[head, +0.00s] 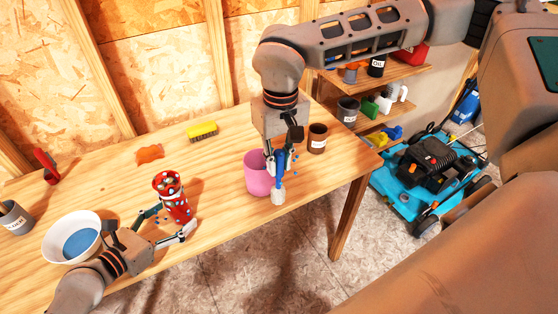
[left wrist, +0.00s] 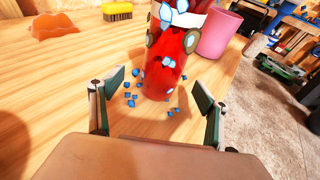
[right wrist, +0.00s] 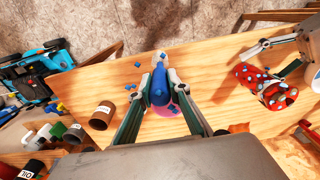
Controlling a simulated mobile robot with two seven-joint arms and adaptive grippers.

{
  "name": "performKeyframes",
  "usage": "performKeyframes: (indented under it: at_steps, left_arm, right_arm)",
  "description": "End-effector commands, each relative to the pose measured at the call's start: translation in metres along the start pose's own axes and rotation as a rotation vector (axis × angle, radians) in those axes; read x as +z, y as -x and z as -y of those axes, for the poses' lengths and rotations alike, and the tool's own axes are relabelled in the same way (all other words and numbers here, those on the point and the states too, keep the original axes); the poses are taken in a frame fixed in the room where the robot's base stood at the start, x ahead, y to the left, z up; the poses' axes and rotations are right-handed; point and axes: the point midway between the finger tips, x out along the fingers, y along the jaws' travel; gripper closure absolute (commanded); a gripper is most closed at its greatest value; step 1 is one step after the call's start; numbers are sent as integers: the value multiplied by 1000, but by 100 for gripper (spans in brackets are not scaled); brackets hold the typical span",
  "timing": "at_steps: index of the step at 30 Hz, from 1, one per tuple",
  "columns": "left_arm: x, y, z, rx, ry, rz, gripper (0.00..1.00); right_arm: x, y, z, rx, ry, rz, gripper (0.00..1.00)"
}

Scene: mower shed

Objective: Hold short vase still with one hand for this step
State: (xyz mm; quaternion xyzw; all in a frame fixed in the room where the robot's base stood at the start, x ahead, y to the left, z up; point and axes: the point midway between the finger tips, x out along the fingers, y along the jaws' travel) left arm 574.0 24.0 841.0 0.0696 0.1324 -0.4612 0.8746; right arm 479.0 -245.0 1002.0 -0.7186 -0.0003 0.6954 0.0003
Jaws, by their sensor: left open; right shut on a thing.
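The red vase (head: 171,185) with pale and blue spots stands upright on the table; it also shows in the left wrist view (left wrist: 172,58). My left gripper (head: 166,225) is open beside it. In the left wrist view its fingers (left wrist: 158,88) point toward the vase's lower part, apart from it. My right gripper (head: 279,160) is shut on a blue-handled tool (right wrist: 159,88) with a pale end (head: 278,197), pointing down. The tool is in front of the pink cup (head: 257,184), partly hiding it. I cannot tell whether they touch.
A white bowl (head: 51,243) with blue contents stands left of my left gripper. Small blue bits lie near the vase. A yellow brush (head: 202,131), orange piece (head: 150,153) and brown pot (head: 317,138) are on the table. A blue mower (head: 420,175) stands beyond its right edge.

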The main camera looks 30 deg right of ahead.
Motion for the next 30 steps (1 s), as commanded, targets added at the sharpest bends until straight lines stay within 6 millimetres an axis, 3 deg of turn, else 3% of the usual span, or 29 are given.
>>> performKeyframes:
  at_steps: [6,17,23,26,27,28,30]
  left_arm:
    - [1,-16,0,-1,0,0,24]
    - [0,-19,0,0,0,0,24]
    - [0,-19,0,0,0,0,72]
    - [0,-19,0,0,0,0,72]
    - [0,-18,0,0,0,0,65]
    - [0,-18,0,0,0,0,73]
    - [0,-18,0,0,0,0,75]
  right_arm:
    - [0,1,0,0,0,0,100]
    - [0,1,0,0,0,0,100]
    - [0,1,0,0,0,0,100]
    - [0,1,0,0,0,0,100]
    - [0,1,0,0,0,0,100]
    - [0,1,0,0,0,0,100]
    - [0,1,0,0,0,0,100]
